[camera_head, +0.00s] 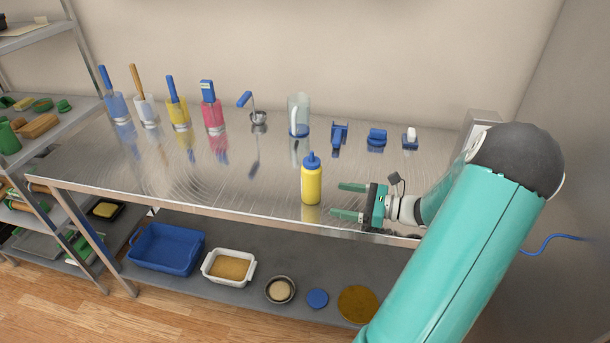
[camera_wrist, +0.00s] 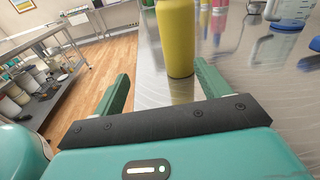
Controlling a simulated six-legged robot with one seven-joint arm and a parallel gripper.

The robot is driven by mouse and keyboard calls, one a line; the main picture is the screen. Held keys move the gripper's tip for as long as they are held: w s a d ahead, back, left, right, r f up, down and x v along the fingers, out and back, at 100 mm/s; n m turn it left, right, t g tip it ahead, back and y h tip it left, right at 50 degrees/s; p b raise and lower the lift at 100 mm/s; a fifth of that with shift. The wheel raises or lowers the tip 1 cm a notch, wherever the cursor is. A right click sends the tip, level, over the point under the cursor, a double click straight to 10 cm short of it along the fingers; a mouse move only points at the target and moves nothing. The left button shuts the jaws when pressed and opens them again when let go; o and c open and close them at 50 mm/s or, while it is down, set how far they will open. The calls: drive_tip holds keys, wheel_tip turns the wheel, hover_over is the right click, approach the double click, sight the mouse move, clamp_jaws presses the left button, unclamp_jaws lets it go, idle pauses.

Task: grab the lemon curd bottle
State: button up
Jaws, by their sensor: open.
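The lemon curd bottle (camera_head: 312,182) is a yellow squeeze bottle with a blue cap. It stands upright near the front edge of the steel table. My gripper (camera_head: 345,200) is just right of the bottle, low over the table, with its green fingers apart and pointing at it. In the wrist view the yellow bottle (camera_wrist: 177,38) stands just ahead, beyond the fingertips of my gripper (camera_wrist: 163,85) and nearer the right finger in the picture. Nothing is between the fingers. The bottle's cap is out of the wrist view.
The steel table (camera_head: 220,180) is clear left of the bottle. Behind stand containers with tools, a ladle (camera_head: 257,117), a clear jug (camera_head: 298,115) and blue items (camera_head: 377,138). A blue basin (camera_head: 167,249) and a white tray (camera_head: 229,267) sit on the shelf below.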

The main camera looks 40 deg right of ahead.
sight(320, 189)
drive_tip(key=shift+d+f+m+t+h, duration=0.25)
drive_tip(key=shift+d+m+t, duration=0.1)
drive_tip(key=shift+d, duration=0.25)
drive_tip(key=shift+d+f+m+t+h, duration=0.1)
drive_tip(key=shift+d+m+t+h, duration=0.2)
drive_tip(key=shift+d, duration=0.25)
drive_tip(key=x, duration=0.8)
drive_tip(key=shift+w+a+r, duration=0.15)
drive_tip(key=shift+w+a, duration=0.05)
drive_tip(key=shift+w, duration=0.05)
drive_tip(key=x, duration=0.4)
drive_tip(key=shift+w, duration=0.45)
drive_tip(key=c, duration=1.2)
drive_tip(key=shift+r, duration=0.15)
